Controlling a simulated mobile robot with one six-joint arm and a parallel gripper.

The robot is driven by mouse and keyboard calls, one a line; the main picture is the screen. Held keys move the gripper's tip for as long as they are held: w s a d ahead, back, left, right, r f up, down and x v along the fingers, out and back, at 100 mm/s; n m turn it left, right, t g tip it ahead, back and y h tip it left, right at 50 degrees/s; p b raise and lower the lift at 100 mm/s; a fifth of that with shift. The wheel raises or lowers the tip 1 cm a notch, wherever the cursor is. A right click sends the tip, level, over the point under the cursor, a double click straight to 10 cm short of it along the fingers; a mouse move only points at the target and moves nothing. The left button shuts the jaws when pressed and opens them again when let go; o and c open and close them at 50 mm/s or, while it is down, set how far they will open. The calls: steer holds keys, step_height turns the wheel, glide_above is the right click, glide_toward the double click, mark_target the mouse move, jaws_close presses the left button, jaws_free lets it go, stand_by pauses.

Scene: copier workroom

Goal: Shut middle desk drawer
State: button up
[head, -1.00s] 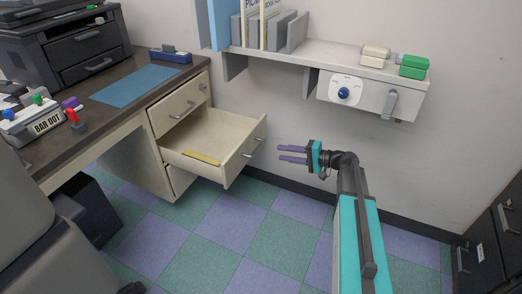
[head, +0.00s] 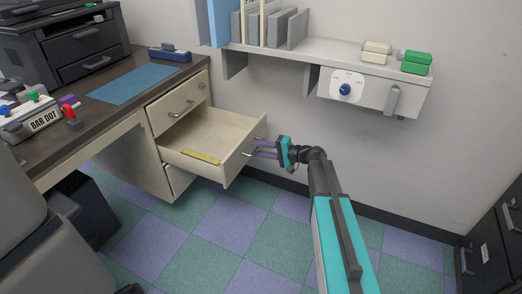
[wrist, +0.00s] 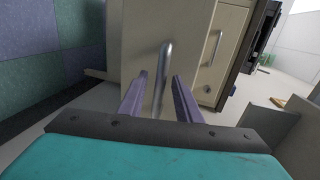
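The middle desk drawer (head: 190,157) is pulled far out of the wooden desk, with a yellow item (head: 201,157) lying inside it. Its front panel faces right and carries a metal handle. My gripper (head: 262,149) is at that front, fingers pointing left toward it. In the wrist view the drawer front (wrist: 140,45) is straight ahead, and the handle (wrist: 163,75) stands between the two purple fingers (wrist: 158,97). The fingers are apart, with gaps on both sides of the handle. Whether the fingertips touch the panel I cannot tell.
The upper drawer (head: 178,106) is shut, and a lower drawer (head: 179,180) shows beneath the open one. A wall shelf (head: 330,58) with a control panel (head: 347,86) hangs above my arm. Checkered floor (head: 215,220) is clear in front. A grey chair (head: 45,240) stands at left.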

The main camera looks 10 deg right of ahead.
steer(key=shift+w+a, duration=0.15)
steer(key=shift+a, duration=0.1)
jaws_close()
